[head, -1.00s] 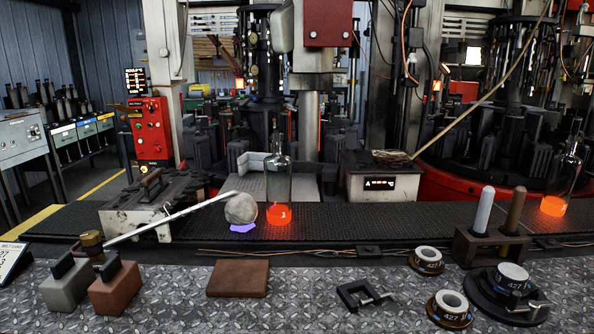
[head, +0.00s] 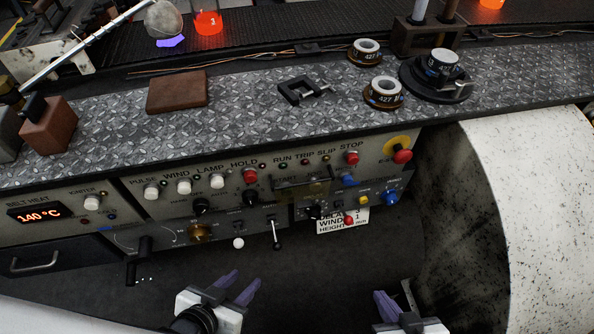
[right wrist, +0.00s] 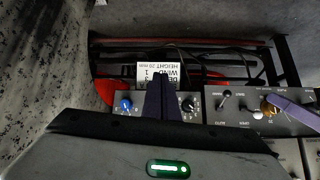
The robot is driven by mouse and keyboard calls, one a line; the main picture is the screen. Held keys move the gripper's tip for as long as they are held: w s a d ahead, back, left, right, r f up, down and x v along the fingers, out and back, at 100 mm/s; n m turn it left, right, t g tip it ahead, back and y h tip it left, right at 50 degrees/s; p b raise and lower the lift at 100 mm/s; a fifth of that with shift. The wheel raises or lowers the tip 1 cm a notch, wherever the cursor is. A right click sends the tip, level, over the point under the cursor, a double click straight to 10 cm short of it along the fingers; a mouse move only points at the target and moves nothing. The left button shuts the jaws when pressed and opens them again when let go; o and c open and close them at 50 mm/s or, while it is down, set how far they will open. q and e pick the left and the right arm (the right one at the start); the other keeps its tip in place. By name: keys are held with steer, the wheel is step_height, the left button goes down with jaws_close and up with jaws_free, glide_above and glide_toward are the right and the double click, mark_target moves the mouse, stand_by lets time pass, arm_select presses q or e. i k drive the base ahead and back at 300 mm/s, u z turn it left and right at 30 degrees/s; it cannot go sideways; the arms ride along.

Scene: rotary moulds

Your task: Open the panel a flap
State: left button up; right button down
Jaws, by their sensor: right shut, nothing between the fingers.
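The control panel (head: 230,195) runs along the front of the bench in the head view, with knobs, buttons and switches. A small dark plate with a bar handle (head: 302,183) sits under the RUN, TRIP and SLIP lights. I cannot tell for sure whether it is the panel A flap. My left gripper (head: 240,282) is low in the head view, fingers apart and empty, below the panel. My right gripper (head: 385,306) is to its right, also below the panel. In the right wrist view its fingers (right wrist: 160,100) are together with nothing between them.
A white label (head: 342,220) hangs under the panel's right part. A large speckled drum-like surface (head: 540,210) closes off the right side. A drawer with a handle (head: 40,262) is at the lower left. Mould rings (head: 383,92) and a clamp (head: 305,90) lie on the bench top.

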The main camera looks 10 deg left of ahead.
mark_target(306, 203)
steer(key=z, duration=1.8)
steer(key=k, duration=0.75)
steer(key=u, duration=1.8)
